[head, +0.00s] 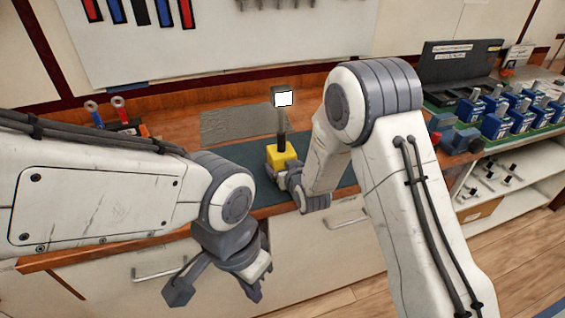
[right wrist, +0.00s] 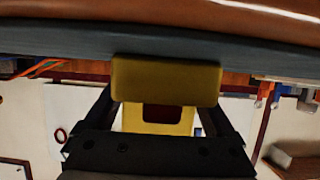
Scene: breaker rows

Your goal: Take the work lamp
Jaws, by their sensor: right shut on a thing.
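The work lamp (head: 281,156) has a yellow base, a dark upright post and a bright white head. It stands upright at the dark mat on the bench, in the middle of the head view. My right gripper (head: 283,178) is at its base from the front right, its fingers mostly hidden by my own wrist. In the right wrist view the yellow lamp base (right wrist: 165,82) sits between the fingers, close to the mat; I cannot tell whether it touches the mat. My left gripper (head: 217,285) is open and empty, low in front of the bench drawers.
Several blue breakers (head: 497,124) stand in rows on a green-edged tray at the right, beside a dark open case (head: 455,62). A grey sheet (head: 243,122) lies behind the mat. Red and blue-handled tools (head: 118,108) are at the left back. A pegboard (head: 230,35) is behind.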

